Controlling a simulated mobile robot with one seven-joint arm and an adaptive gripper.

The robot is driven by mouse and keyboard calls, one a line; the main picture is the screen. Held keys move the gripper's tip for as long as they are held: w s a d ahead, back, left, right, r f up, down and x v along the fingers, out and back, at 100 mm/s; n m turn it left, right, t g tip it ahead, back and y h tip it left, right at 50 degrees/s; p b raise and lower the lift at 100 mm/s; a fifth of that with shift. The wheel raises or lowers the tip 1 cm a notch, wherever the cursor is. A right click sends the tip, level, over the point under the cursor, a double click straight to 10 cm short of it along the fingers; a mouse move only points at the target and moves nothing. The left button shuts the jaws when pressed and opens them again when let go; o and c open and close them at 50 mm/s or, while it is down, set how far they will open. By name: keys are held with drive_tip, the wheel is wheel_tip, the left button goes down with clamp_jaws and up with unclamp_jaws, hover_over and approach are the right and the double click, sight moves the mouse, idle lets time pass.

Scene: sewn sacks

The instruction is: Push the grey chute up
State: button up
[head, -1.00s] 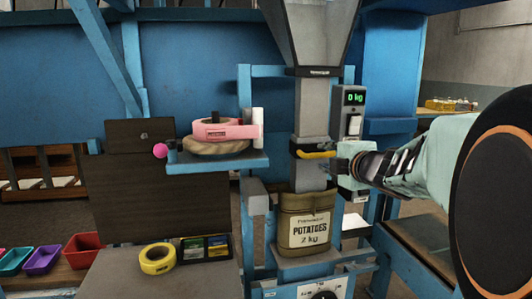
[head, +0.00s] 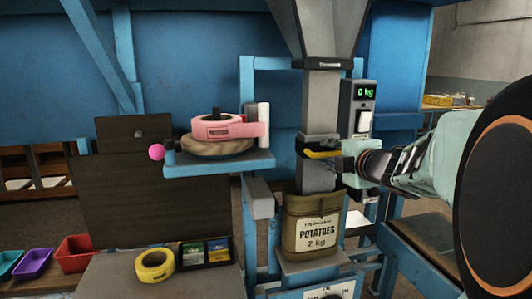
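The grey chute (head: 318,107) is an upright square tube below a grey hopper (head: 317,25). A dark band with a yellow handle (head: 324,154) runs round its lower part. The chute's bottom end reaches down to the mouth of an olive potato sack (head: 308,222) labelled 2 kg; how far it goes inside is hidden. My gripper (head: 349,158) comes in from the right, its tips at the right end of the yellow handle. I cannot tell whether they touch it, or whether they are open or shut.
A scale display (head: 365,92) reading 0 kg stands close behind my gripper. A blue shelf (head: 222,164) with a pink tape roll (head: 227,129) is left of the chute. A yellow tape roll (head: 154,264) lies on the bench at lower left, near coloured bins (head: 78,252).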

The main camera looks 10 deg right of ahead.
clamp_jaws()
drive_tip(key=shift+r, duration=0.15)
wheel_tip(320, 180, up, 17)
drive_tip(key=p, duration=1.5)
drive_tip(key=shift+f, duration=0.2)
unclamp_jaws()
drive_tip(key=shift+f, duration=0.1)
drive_tip(key=shift+f, duration=0.15)
